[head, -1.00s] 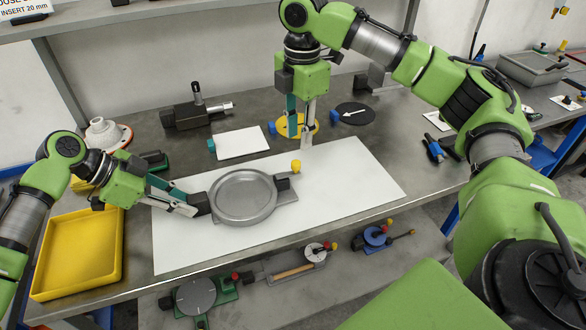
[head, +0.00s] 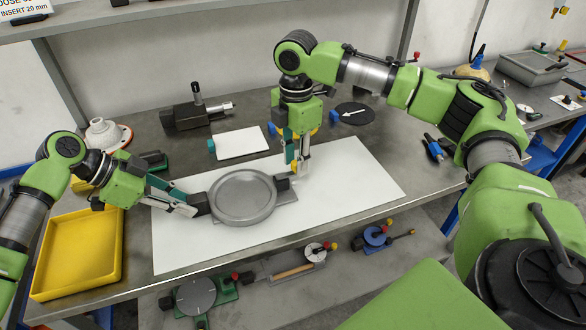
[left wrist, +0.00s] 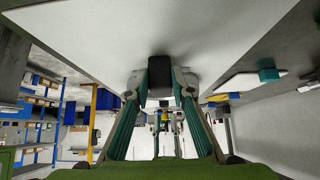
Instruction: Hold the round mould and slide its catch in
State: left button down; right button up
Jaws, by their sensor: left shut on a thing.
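The round mould (head: 243,199), a grey metal dish on a flat base, lies on the white sheet. My left gripper (head: 194,208) is shut on the dark block at the mould's left side; the left wrist view shows this dark block (left wrist: 160,70) between the fingertips. The catch, a dark piece (head: 282,184) with a yellow knob, is at the mould's right side. My right gripper (head: 297,170) points down at the catch. Its fingers partly hide the knob; I cannot tell whether they grip it.
A yellow tray (head: 78,255) stands at the left. A white pad (head: 240,143), a dark metal fixture (head: 198,114) and a black disc with an arrow (head: 355,113) lie behind the sheet. The sheet's right part is clear. Several fixtures lie on the lower shelf.

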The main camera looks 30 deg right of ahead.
grip_shut()
jog(key=shift+a, duration=0.1)
jog(key=shift+w+a, duration=0.2)
jog(key=shift+a, duration=0.55)
jog(key=shift+w+a, duration=0.15)
jog(key=shift+a, duration=0.35)
jog(key=shift+o, duration=1.1)
grip_release()
jog(key=shift+d, duration=0.1)
